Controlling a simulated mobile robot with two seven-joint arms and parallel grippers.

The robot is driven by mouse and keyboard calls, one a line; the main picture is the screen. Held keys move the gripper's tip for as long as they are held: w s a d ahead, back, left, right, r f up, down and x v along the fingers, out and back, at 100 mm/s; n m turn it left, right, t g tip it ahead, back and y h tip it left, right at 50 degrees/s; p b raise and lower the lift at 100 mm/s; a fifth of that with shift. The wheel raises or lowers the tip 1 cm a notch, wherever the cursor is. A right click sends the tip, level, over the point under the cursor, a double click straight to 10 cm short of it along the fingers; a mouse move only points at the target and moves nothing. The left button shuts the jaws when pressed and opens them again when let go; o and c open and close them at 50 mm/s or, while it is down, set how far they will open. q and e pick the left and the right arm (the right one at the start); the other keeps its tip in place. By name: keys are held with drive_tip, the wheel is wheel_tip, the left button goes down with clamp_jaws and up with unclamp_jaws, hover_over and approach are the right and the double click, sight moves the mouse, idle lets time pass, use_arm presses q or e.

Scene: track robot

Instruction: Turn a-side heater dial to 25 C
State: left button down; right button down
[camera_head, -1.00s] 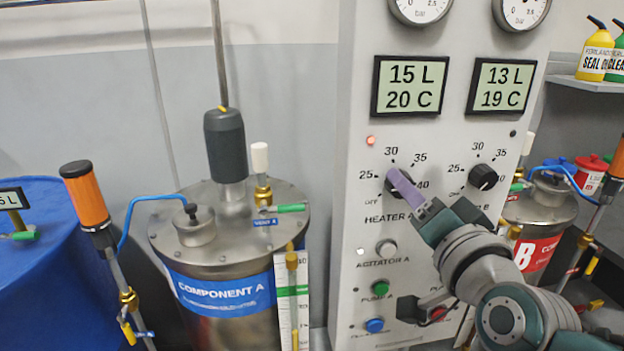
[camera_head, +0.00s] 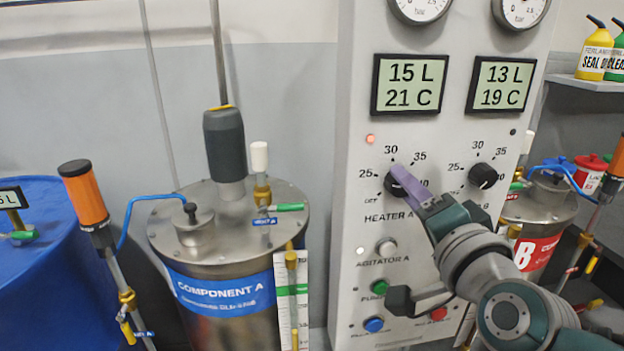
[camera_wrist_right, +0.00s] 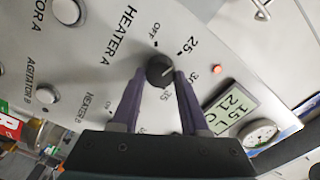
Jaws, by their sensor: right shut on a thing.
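The heater A dial (camera_head: 392,187) is a black round knob on the light grey control panel, below the left display. Its scale reads OFF, 25, 30, 35 and 40. My right gripper (camera_head: 399,179) is shut on this dial, and its purple fingers partly cover it in the head view. In the right wrist view the dial (camera_wrist_right: 160,70) sits between the two fingertips. A faint light mark on it seems to point between 25 and 30. The display (camera_head: 411,86) above reads 15 L and 21 C. My left gripper is not in view.
The heater B dial (camera_head: 482,176) is close to the right, under a display (camera_head: 502,86) reading 13 L and 19 C. Below are the agitator A knob (camera_head: 387,249) and green, blue and red buttons. The component A tank (camera_head: 229,287) stands left of the panel.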

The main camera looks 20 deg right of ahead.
drive_tip(key=shift+c, duration=2.1)
unclamp_jaws()
drive_tip(key=v, duration=1)
drive_tip(key=shift+b, duration=0.3)
